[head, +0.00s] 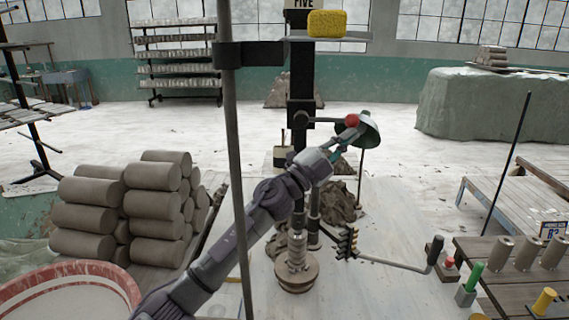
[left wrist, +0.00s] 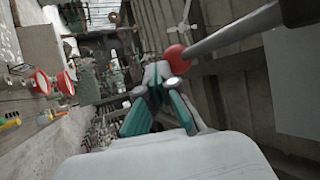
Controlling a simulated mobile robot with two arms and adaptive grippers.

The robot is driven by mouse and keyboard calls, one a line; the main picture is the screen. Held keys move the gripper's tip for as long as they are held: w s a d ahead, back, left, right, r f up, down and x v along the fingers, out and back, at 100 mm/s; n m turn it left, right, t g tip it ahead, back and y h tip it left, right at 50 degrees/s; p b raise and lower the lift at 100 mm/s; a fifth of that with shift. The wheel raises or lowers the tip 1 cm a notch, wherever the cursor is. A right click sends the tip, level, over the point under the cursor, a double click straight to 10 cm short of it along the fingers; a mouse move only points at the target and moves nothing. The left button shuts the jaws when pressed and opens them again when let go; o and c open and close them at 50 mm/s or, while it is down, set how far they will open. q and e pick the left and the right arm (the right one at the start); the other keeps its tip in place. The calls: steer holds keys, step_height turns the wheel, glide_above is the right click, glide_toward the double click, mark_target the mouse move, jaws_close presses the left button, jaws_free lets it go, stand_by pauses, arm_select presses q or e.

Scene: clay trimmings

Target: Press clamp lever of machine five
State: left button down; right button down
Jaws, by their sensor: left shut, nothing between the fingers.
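Machine five is a black upright column (head: 300,85) with a "FIVE" plate (head: 300,4) at its top. A thin lever (head: 325,120) with a red ball knob (head: 352,120) runs from the column to the right. In the left wrist view the red knob (left wrist: 175,54) and the grey lever rod (left wrist: 235,32) come in from the upper right. My left gripper (head: 346,134) is shut and empty, with its fingertips right at the knob. It also shows in the left wrist view (left wrist: 160,80). I cannot tell whether it touches the knob. My right gripper is not in view.
A yellow sponge (head: 327,23) lies on a shelf at the column's top. A green lamp shade (head: 371,130) is just right of the knob. A black-handled crank (head: 435,252) sticks out below. Stacked clay rolls (head: 82,217) stand left; a wooden bench (head: 490,290) is lower right.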

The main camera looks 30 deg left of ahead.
arm_select(q)
steer(key=shift+a+r, duration=0.1)
steer(key=shift+r, duration=0.25)
steer(key=shift+s, duration=0.1)
steer(key=v, duration=1.2)
steer(key=shift+f, duration=0.3)
